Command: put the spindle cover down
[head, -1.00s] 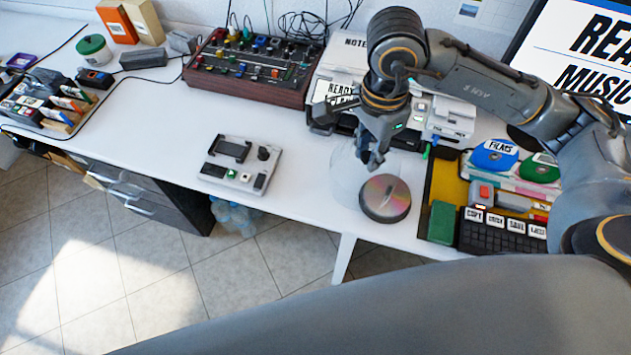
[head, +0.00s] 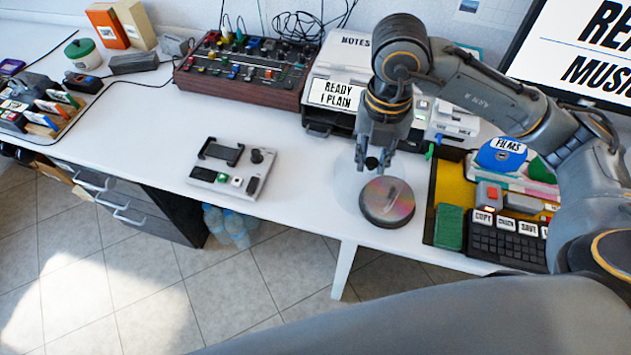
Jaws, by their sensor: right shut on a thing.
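The spindle cover (head: 346,187) is clear and very faint; it shows as a pale haze on the white desk just left of the disc spindle. My right gripper (head: 372,165) points down at the cover's upper right, shut on it, with its fingertips just behind the disc spindle. The cover's edges are too faint to tell whether its rim touches the desk. The disc spindle (head: 387,202) is a low round stack with a shiny disc on top, near the desk's front edge. My left gripper is not in view.
A small grey control panel (head: 233,168) lies to the left, with bare desk between. A yellow tray (head: 447,184) holding a green block (head: 449,227) and a black keypad (head: 506,245) is to the right. A label printer (head: 335,95) and mixer (head: 245,69) stand behind.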

